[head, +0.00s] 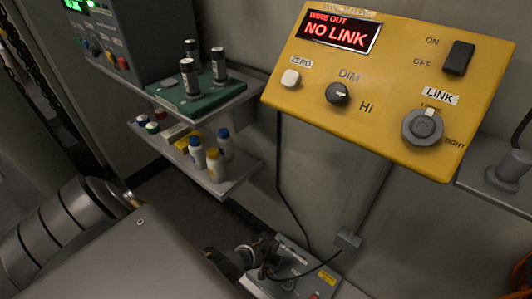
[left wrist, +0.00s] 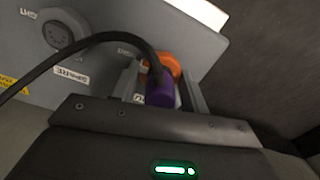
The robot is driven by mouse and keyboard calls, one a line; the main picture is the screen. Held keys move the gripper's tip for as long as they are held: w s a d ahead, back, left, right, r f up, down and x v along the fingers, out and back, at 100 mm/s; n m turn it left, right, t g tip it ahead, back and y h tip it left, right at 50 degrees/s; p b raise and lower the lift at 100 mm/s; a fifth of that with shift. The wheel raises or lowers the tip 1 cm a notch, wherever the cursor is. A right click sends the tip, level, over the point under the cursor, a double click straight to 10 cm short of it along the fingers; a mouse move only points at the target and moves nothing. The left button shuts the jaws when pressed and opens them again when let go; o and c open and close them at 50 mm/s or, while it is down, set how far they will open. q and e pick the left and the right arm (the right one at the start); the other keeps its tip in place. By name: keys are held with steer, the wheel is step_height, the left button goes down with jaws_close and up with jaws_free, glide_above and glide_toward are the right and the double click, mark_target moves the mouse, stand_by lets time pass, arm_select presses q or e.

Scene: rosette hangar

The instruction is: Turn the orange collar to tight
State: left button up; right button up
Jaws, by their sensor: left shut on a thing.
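The orange collar (left wrist: 166,66) sits at the face of a grey socket box (left wrist: 100,78), behind a purple plug (left wrist: 160,89) with a black cable. In the left wrist view, my left gripper (left wrist: 165,75) has one finger on each side of the collar and is shut on it. In the head view, my left gripper (head: 262,256) reaches the box (head: 312,272) at the bottom; the collar is hidden there. The yellow panel (head: 390,85) has a display (head: 338,29) reading "WIRE OUT NO LINK" and a grey LINK fitting (head: 423,128) marked "TIGHT". My right gripper is out of view.
Beside the collar is an empty round socket (left wrist: 62,35) above a "SPARE" label. Left of the panel, a green tray (head: 200,98) holds 3 dark cylinders, and a lower shelf (head: 215,184) holds several bottles. Black cables hang below the panel.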

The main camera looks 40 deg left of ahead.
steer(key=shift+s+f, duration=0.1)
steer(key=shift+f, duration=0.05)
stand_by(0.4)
arm_select(q)
steer(key=o, duration=1)
steer(key=shift+r, duration=0.1)
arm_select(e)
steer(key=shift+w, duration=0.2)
arm_select(q)
steer(key=shift+r, duration=0.2)
step_height(320, 180, up, 5)
steer(key=p, duration=0.4)
step_height(320, 180, up, 5)
steer(key=p, duration=0.2)
steer(key=shift+r+p, duration=0.1)
steer(key=shift+p, duration=0.25)
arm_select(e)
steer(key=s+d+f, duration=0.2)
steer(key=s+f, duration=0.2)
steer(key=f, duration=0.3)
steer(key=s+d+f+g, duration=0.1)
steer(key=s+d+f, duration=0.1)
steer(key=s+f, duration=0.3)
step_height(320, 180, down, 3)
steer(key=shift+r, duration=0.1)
